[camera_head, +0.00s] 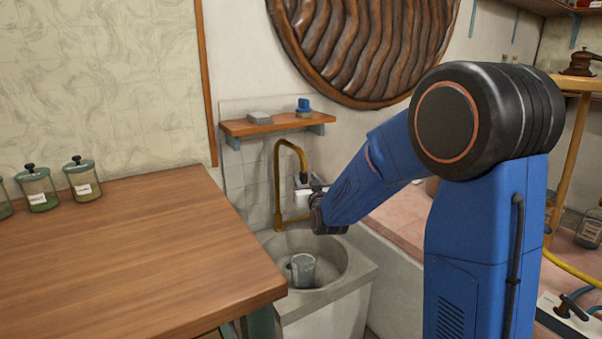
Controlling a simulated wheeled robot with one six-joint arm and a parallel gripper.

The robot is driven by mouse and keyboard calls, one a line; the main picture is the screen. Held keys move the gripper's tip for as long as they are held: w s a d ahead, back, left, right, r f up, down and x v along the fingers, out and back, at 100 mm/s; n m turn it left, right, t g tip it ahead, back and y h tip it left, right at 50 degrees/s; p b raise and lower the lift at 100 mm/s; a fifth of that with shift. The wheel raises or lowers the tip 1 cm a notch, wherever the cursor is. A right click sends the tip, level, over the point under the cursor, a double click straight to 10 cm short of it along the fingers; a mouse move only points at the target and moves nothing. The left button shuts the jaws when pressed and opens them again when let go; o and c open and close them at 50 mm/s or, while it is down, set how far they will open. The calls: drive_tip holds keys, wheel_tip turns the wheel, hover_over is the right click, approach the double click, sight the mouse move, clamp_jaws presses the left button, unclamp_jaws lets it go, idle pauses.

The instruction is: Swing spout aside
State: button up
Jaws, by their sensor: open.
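The brass spout (277,180) rises from the back of the stone sink (363,272) and arches over to the right, its tip pointing down. My gripper (304,190) is close below and beside the tip, at the end of my blue arm. It is open, but its fingers are small and partly hidden, so I cannot tell whether they touch the spout or stand around it. A grey metal cup (303,270) stands in the sink basin, below the spout and gripper.
A wooden shelf (272,124) with a grey block (259,117) and a blue-topped item (303,107) sits above the sink. A wooden counter (130,260) with glass jars (82,180) is at left. A carved round panel (365,45) hangs above.

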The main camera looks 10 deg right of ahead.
drive_tip(key=w, duration=0.7)
drive_tip(key=shift+w, duration=0.4)
drive_tip(key=shift+c, duration=0.7)
clamp_jaws()
